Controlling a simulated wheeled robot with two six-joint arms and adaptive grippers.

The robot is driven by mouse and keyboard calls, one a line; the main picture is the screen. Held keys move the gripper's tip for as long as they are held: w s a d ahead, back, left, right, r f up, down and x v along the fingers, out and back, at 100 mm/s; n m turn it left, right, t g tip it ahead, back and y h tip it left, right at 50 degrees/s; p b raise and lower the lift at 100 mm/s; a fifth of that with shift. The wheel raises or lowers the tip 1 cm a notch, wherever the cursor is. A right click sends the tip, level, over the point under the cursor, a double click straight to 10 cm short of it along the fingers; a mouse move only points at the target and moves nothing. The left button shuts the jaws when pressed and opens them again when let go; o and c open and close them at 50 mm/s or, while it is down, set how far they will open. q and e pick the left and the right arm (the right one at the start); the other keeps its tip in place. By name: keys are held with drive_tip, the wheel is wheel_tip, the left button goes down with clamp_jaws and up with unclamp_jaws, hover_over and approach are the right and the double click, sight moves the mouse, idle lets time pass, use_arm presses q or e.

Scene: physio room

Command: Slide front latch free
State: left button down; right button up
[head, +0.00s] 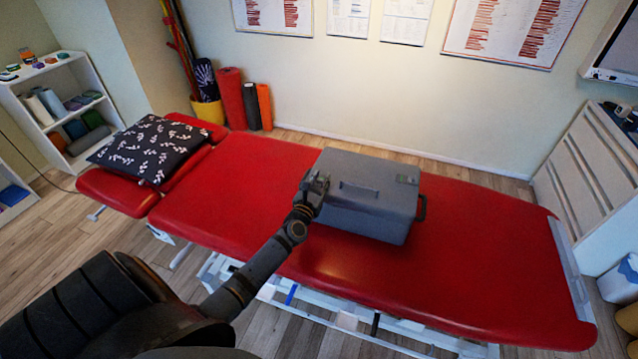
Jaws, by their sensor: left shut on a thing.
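A grey case (362,200) with a closed lid sits on the red treatment table (235,205). It has a dark handle on its right side (421,208) and a small fitting on the lid's right corner (406,180). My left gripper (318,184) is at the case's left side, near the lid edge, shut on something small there. The gripper covers that part, so I cannot clearly see the latch or how far it has moved. My right gripper is not in view.
A dark patterned pillow (148,150) lies at the table's left end. Rolled mats (231,98) stand by the wall. A white shelf (62,108) is at the left, and a drawer cabinet (590,165) at the right. The table right of the case is clear.

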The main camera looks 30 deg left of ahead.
use_arm(q)
drive_tip(key=shift+x, duration=0.9)
drive_tip(key=c, duration=1.1)
unclamp_jaws()
drive_tip(key=shift+s, duration=0.15)
drive_tip(key=v, duration=1.2)
